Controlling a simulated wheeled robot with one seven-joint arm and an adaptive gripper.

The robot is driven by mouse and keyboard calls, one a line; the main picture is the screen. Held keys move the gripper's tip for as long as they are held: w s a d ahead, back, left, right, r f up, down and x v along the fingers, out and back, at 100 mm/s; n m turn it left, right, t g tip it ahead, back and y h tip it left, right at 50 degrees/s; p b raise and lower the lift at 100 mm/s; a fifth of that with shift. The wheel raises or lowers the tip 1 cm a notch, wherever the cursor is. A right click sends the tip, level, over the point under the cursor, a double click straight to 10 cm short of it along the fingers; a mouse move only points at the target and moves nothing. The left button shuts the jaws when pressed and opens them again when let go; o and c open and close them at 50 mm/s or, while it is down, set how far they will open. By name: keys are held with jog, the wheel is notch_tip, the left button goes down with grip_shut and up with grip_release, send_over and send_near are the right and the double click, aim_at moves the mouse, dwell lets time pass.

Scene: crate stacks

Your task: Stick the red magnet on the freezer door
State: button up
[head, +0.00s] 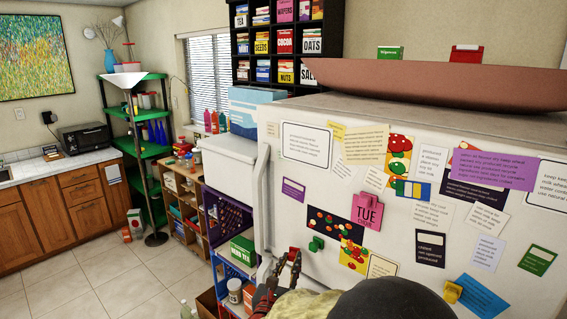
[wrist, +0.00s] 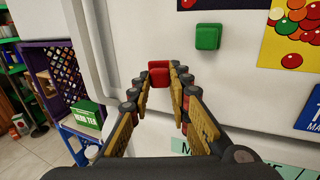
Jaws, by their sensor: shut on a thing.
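A small red magnet (head: 293,252) is between the fingertips of my gripper (head: 287,260), in front of the white freezer door (head: 285,205). In the wrist view, the red magnet (wrist: 159,71) sits at the tips of the fingers of my gripper (wrist: 160,84), which are shut on it. The white door surface (wrist: 150,30) is right behind it. I cannot tell whether the magnet touches the door. A green magnet (head: 317,243) is on the door, just right of the red one; it also shows in the wrist view (wrist: 207,37).
The door handle (head: 262,200) runs along the left edge. A purple crate (head: 228,222) and a green HERB TEA box (head: 243,247) stand on the left. A brown tray (head: 430,82) lies on top.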

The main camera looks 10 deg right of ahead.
jog(key=s+a+r+m+g+h+p, duration=0.1)
jog(key=s+r+g+h+p, duration=0.15)
jog(key=r+p, duration=0.6)
jog(key=s+a+r+m+g+h+p, duration=0.1)
jog(key=s+r+m+p, duration=0.15)
jog(key=r, duration=1.05)
jog(key=s+a+r+m+g+h+p, duration=0.1)
jog(key=s+r+h+p, duration=0.15)
jog(key=r+p, duration=0.6)
jog(key=shift+y, duration=0.5)
jog(key=shift+w+d+r+b, duration=0.5)
jog(key=shift+w+d, duration=0.35)
jog(key=shift+d, duration=0.35)
jog(key=shift+w+d+r+b, duration=0.45)
jog(key=shift+w+d, duration=0.45)
jog(key=shift+d, duration=0.25)
jog(key=shift+w+d+r+b, duration=0.45)
jog(key=shift+w+d, duration=0.4)
jog(key=shift+d, duration=0.35)
jog(key=shift+w+d, duration=0.15)
jog(key=shift+d, duration=0.05)
jog(key=o, duration=0.8)
jog(key=shift+d, duration=0.1)
jog(key=shift+o, duration=0.8)
